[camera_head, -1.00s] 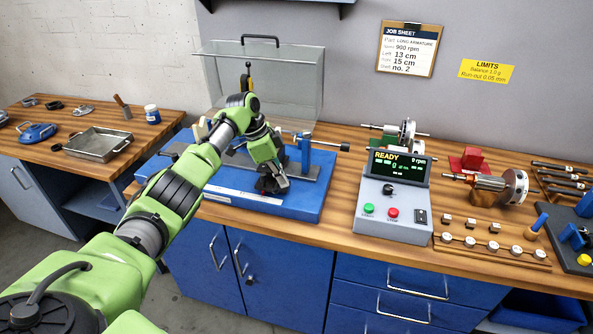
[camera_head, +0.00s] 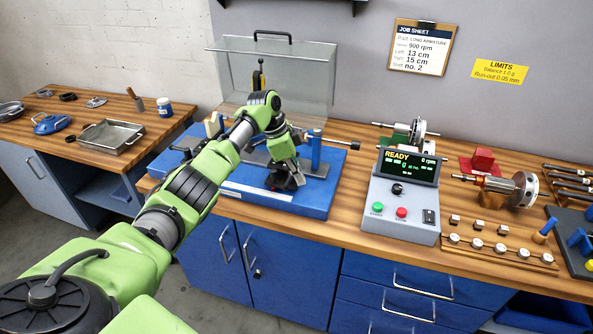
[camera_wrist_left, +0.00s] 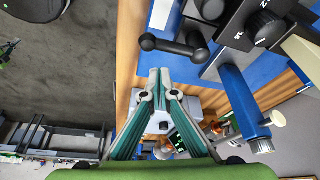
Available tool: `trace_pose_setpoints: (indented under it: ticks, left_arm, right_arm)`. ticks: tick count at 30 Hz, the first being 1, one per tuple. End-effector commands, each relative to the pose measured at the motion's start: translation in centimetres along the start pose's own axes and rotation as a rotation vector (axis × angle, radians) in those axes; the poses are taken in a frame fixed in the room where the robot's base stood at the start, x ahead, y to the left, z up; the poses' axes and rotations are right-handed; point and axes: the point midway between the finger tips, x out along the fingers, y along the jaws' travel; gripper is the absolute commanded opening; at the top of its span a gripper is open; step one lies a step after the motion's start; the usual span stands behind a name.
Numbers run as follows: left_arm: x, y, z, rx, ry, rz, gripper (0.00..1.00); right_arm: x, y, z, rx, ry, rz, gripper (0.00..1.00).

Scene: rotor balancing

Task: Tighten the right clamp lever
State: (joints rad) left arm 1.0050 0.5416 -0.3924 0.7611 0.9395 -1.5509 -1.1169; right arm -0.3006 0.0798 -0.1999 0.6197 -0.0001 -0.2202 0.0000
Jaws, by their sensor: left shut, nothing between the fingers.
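The blue balancing stand (camera_head: 325,197) sits on the bench with a clear cover behind it. My left gripper (camera_head: 285,182) is low over the stand's front, shut and empty. In the left wrist view the shut fingertips (camera_wrist_left: 160,76) point at a black lever with a ball end (camera_wrist_left: 172,44), likely the clamp lever. The lever lies just beyond the fingertips; I cannot tell whether they touch. A blue upright post (camera_wrist_left: 243,100) stands to the right of the fingers there; a blue upright also shows in the head view (camera_head: 314,152). In the head view my gripper hides the lever. My right gripper is out of view.
The control box (camera_head: 400,205) reads READY and 0 rpm, right of the stand. A rotor (camera_head: 510,190) and a wooden weight tray (camera_head: 490,252) lie farther right. A metal tray (camera_head: 112,137) is on the left bench. Some bench top is clear before the control box.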

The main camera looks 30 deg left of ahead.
Motion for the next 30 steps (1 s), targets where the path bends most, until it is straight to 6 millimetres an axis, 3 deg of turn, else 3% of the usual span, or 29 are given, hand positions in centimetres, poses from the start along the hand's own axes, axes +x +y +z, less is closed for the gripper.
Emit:
trace_pose_setpoints:
  ticks: [2, 3, 4, 9, 15, 21, 30]
  left_arm:
    - [-0.3, 0.8, -2.2, 0.004, 0.003, 0.004, 0.0]
    - [-1.0, 0.2, -1.5, 0.0, 0.004, -0.006, 0.0]
    - [-1.7, 0.1, -1.4, 0.0, 0.005, -0.007, 0.0]
    - [-5.6, -0.3, -1.5, 0.0, 0.005, -0.006, 0.0]
    - [-8.7, -0.6, -1.7, 0.0, 0.004, -0.002, 0.0]
    - [-9.8, -0.6, -1.7, 0.0, 0.003, 0.001, 0.0]
    - [-9.8, -0.6, -1.7, 0.0, 0.003, 0.001, 0.0]
  right_arm:
    - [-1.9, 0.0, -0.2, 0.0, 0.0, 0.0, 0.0]
    - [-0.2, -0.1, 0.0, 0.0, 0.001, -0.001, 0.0]
    - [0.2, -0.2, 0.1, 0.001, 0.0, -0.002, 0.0]
    - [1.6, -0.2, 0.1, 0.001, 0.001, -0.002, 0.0]
    - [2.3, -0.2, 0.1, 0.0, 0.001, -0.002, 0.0]
    - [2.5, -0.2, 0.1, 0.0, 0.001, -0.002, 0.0]
    - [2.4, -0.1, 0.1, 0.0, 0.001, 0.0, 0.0]
